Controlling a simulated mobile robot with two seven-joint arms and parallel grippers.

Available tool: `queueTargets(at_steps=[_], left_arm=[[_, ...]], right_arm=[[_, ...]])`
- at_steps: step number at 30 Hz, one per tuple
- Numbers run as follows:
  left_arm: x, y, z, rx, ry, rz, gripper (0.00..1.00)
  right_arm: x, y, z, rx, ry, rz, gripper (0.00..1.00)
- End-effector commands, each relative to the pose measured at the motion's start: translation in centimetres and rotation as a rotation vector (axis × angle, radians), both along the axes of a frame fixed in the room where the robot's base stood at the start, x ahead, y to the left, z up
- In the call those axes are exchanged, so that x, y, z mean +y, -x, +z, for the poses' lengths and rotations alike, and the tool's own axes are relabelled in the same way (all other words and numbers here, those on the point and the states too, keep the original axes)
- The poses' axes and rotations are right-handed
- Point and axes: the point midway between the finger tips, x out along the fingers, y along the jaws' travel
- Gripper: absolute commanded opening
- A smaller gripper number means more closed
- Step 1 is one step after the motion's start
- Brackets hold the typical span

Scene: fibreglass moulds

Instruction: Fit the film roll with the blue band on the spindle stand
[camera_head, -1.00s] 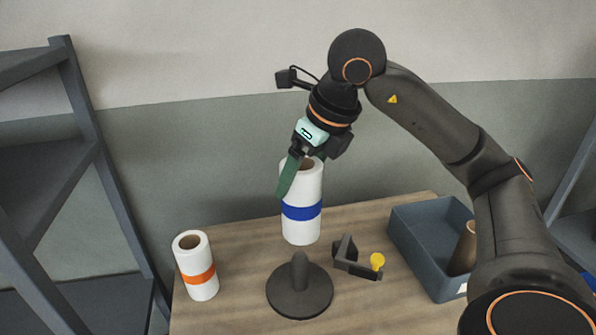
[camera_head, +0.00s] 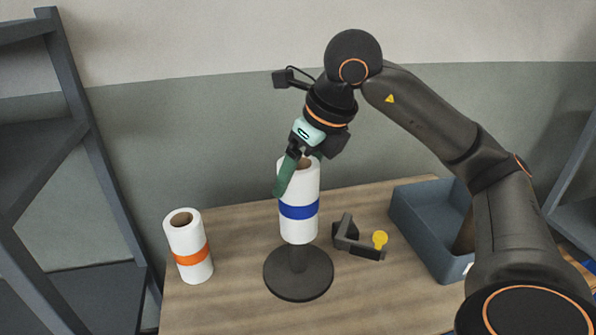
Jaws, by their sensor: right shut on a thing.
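The film roll with the blue band (camera_head: 298,228) is white and roughly upright. My right gripper (camera_head: 297,170) is shut on its upper rim, one green finger outside the roll. The spindle stand (camera_head: 298,284) is a dark round base with a short post, directly below the roll in the view. The roll's lower end covers the top of the post, and the lower post shows beneath it. I cannot tell whether the post tip is inside the roll or behind it. My left gripper is not in view.
A white roll with an orange band (camera_head: 188,246) stands at the table's left. A blue-grey bin (camera_head: 420,225) is further right, partly behind my arm. Grey shelving (camera_head: 95,165) stands at the left.

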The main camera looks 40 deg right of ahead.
Motion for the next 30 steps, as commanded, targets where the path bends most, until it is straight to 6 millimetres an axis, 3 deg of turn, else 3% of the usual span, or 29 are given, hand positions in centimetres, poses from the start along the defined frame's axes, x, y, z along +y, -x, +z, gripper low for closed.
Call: queueTargets(at_steps=[18, 30], left_arm=[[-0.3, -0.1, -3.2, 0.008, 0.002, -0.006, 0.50], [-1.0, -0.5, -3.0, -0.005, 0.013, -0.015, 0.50]], right_arm=[[0.0, 0.0, -3.8, -0.003, 0.001, 0.000, 0.00], [0.0, 0.0, -4.3, -0.004, 0.000, 0.000, 0.00]])
